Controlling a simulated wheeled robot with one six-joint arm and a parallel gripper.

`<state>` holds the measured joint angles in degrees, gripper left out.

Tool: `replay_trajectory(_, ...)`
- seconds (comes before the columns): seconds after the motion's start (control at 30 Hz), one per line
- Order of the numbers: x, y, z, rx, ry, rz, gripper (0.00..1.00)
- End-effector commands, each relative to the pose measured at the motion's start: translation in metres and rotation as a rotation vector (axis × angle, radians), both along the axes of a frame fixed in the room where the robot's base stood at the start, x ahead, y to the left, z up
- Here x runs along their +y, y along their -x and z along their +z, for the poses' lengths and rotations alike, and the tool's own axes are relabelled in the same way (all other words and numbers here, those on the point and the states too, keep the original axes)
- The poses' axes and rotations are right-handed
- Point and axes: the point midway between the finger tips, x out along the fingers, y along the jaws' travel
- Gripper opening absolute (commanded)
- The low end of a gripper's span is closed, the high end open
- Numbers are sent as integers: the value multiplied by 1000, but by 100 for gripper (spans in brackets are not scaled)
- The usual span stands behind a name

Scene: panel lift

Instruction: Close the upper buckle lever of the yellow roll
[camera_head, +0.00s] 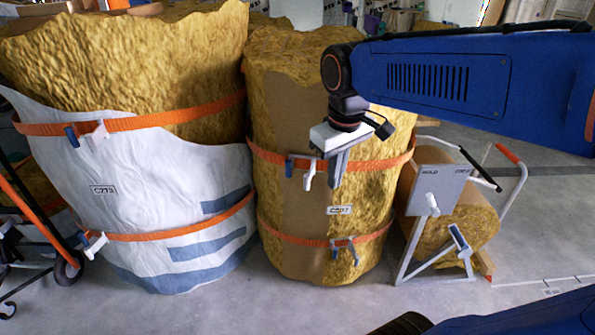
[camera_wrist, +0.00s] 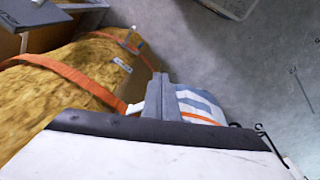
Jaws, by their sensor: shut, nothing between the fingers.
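The yellow roll (camera_head: 376,215), labelled C207, stands upright in the middle of the head view and fills the left of the wrist view (camera_wrist: 45,105). An orange upper strap (camera_head: 383,164) crosses it. The upper buckle has a blue part (camera_head: 289,168) and a white lever (camera_head: 308,179) that hangs downward and stands out from the strap. The lever also shows in the wrist view (camera_wrist: 136,107), close beside my fingers. My gripper (camera_head: 338,172) is shut and empty, pointing down just right of the lever. I cannot tell whether they touch.
A lower strap (camera_head: 300,239) with its own buckle (camera_head: 345,247) crosses the same roll. A white-wrapped roll (camera_head: 150,185) stands close on the left. A metal stand with a panel (camera_head: 437,190) and a lying roll is on the right. The floor in front is clear.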

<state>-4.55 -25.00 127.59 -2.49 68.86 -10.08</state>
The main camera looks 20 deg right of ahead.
Motion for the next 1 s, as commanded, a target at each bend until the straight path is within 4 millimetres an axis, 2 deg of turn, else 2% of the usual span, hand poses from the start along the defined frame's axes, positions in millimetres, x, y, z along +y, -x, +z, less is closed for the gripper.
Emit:
replay_trajectory(0.33,15,-63,17,138,45,128,0)
replay_trajectory(0.7,35,-129,21,285,84,261,0)
replay_trajectory(0.9,46,-156,19,345,98,315,0)
replay_trajectory(1.0,49,-163,18,365,102,331,0)
